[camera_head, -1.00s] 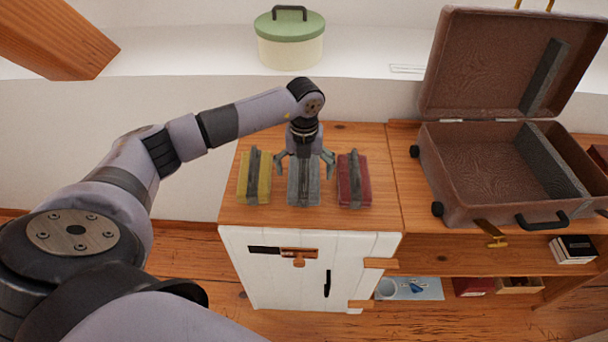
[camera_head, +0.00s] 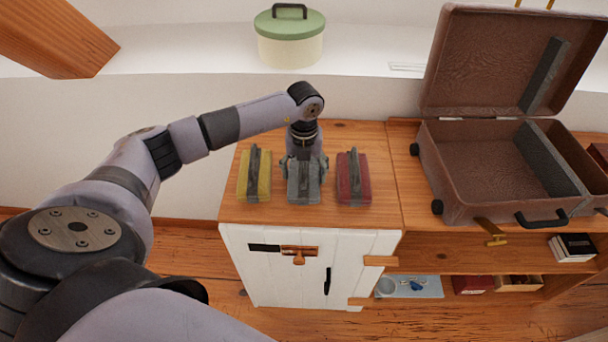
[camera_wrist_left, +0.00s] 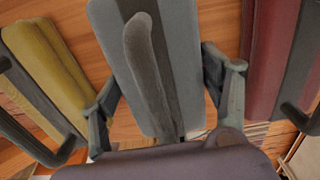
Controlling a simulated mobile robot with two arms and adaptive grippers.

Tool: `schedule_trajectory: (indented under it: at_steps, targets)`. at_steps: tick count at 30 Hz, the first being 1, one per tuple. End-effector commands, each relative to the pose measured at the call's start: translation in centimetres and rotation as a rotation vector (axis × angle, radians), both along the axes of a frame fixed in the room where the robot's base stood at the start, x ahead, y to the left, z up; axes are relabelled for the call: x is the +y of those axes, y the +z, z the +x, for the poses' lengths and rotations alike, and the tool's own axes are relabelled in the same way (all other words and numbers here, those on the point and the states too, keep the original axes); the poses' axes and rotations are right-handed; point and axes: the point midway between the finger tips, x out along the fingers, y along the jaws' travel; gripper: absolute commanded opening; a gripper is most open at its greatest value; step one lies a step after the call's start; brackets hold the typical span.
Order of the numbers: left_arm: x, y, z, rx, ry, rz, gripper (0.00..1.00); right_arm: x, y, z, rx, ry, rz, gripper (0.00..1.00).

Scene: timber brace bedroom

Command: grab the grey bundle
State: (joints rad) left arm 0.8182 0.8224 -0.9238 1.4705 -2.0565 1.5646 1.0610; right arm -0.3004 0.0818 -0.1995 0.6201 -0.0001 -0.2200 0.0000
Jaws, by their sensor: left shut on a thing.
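The grey bundle (camera_head: 304,189) lies on the wooden cabinet top between a yellow bundle and a dark red bundle. It has a dark raised strap along its top. My left gripper (camera_head: 304,172) points down over the bundle's far part and is shut on it. In the left wrist view the grey bundle (camera_wrist_left: 185,50) runs between the two fingers (camera_wrist_left: 165,95), one at each side. The bundle still appears to rest on the cabinet top. My right gripper does not show.
The yellow bundle (camera_head: 255,176) stands close on the left, the dark red bundle (camera_head: 353,178) close on the right. An open brown suitcase (camera_head: 470,211) sits to the right. A green-lidded pot (camera_head: 290,42) stands on the ledge behind. Bare wood lies in front of the bundles.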

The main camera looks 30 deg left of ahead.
Motion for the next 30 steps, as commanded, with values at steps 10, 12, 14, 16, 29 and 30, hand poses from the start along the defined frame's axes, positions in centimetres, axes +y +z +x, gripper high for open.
schedule_trajectory:
  at_steps: [10,12,14,16,29,30]
  targets:
    - [0.0,0.1,0.0,-0.001,0.0,0.0,0.34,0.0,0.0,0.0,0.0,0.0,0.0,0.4]
    - [0.0,0.1,0.0,-0.001,0.0,0.0,0.34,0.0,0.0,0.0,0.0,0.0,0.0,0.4]
    - [0.0,0.1,0.1,-0.001,0.001,0.0,0.34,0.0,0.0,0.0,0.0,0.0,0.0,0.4]
    - [0.0,0.2,0.1,-0.002,0.0,0.0,0.34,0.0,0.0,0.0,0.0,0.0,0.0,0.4]
    - [0.1,6.1,0.2,-0.008,0.0,0.0,0.34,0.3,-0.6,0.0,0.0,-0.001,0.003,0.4]
    - [0.0,7.3,0.2,-0.009,0.0,0.0,0.34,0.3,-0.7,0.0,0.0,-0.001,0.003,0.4]
